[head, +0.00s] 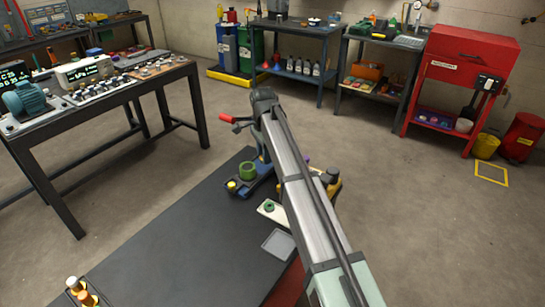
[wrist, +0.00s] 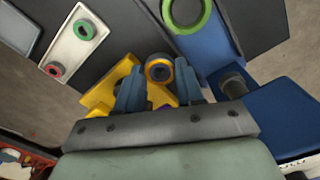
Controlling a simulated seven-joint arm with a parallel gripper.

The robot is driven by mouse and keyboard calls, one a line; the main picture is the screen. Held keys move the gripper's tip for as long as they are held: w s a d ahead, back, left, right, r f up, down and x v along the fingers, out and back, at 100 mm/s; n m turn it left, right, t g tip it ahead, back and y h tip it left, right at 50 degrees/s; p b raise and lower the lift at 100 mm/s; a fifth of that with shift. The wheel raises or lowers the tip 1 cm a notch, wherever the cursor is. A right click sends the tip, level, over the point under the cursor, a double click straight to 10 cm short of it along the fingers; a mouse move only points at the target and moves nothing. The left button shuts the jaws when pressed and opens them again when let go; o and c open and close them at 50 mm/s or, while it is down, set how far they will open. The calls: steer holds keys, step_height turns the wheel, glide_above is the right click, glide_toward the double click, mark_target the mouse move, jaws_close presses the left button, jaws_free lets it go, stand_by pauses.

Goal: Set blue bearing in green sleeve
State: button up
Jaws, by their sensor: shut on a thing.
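My gripper (wrist: 160,84) shows in the wrist view with its two blue-grey fingers closed around a small round ring. The ring, which I take for the blue bearing (wrist: 159,70), has an orange band and a dark bluish rim; its exact colours are hard to tell. The green sleeve (wrist: 187,14) is an open ring on a blue base at the top of the wrist view, apart from my gripper. My arm hides the gripper and bearing there.
A yellow bracket (wrist: 112,86) lies under and beside my fingers. A pale plate (wrist: 69,54) with green and red rings is at left; a grey tray (head: 278,243) lies nearby. A blue block (wrist: 285,112) stands at right. The dark tabletop (head: 180,250) is largely clear.

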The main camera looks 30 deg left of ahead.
mark_target(247, 167)
steer(key=a+m, duration=0.2)
steer(key=s+a+r+m, duration=0.1)
steer(key=a+m, duration=0.1)
steer(key=s+a+m, duration=0.1)
steer(key=a+m, duration=0.1)
steer(key=shift+s+r, duration=0.1)
steer(key=shift+r, duration=0.2)
steer(key=shift+f, duration=0.15)
steer(key=shift+f, duration=1.75)
steer(key=shift+f, duration=0.8)
stand_by(1.5)
steer(key=o, duration=1)
steer(key=shift+r, duration=0.15)
steer(key=shift+r, duration=3.15)
